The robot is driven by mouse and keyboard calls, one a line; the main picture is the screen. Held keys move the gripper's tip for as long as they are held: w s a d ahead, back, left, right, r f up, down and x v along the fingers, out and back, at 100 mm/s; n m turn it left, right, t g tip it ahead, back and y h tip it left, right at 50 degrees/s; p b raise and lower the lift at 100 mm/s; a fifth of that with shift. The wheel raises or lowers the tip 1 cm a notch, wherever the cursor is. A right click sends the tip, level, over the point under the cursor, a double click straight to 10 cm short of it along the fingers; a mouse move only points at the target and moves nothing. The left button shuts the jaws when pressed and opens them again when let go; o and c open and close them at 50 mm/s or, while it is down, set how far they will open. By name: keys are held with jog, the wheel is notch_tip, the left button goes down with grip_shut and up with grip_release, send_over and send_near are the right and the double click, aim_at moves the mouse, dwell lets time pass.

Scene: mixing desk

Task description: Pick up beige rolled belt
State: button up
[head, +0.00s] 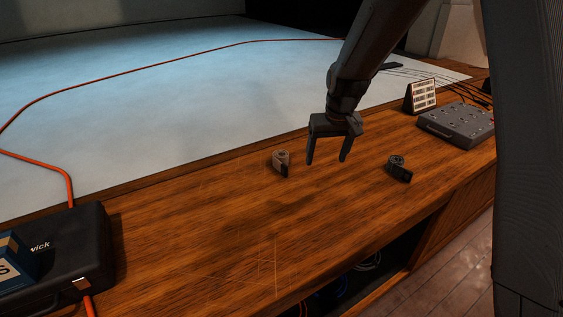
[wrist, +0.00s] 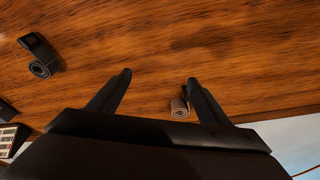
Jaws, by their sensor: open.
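The beige rolled belt (head: 281,161) lies on the wooden desk, to the left of my gripper in the head view, with a dark end piece at its right. In the wrist view the belt (wrist: 179,108) shows beside the inner side of the right finger, which may hide part of it. My gripper (head: 325,162) is open and empty, pointing down above the desk. In the wrist view its two fingers (wrist: 159,77) are spread apart. A dark rolled belt (head: 399,169) lies to the right of the gripper; it also shows at the upper left of the wrist view (wrist: 40,56).
A grey control box (head: 457,122) and a small labelled stand (head: 421,96) are at the back right. A black case (head: 65,250) with a blue box (head: 14,262) sits at the left. An orange cable (head: 45,168) runs nearby. The desk (head: 190,220) between is clear.

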jog(key=n+t+y, duration=0.1)
jog(key=n, duration=0.1)
send_near(282, 154)
jog(key=shift+x, duration=1.15)
jog(key=shift+w+a+f, duration=0.1)
jog(key=shift+w+a, duration=0.1)
jog(key=shift+a, duration=0.1)
jog(key=shift+p+x, duration=0.35)
jog(key=shift+x, duration=0.7)
jog(key=x, duration=0.1)
jog(key=p+x, duration=0.2)
jog(key=x, duration=0.1)
jog(key=shift+s+d+f, duration=0.25)
jog(key=shift+w+a+f, duration=0.1)
jog(key=shift+w+f, duration=0.1)
jog(key=shift+f, duration=0.35)
jog(key=c, duration=1.1)
jog(key=shift+r, duration=0.1)
jog(key=shift+c, duration=0.2)
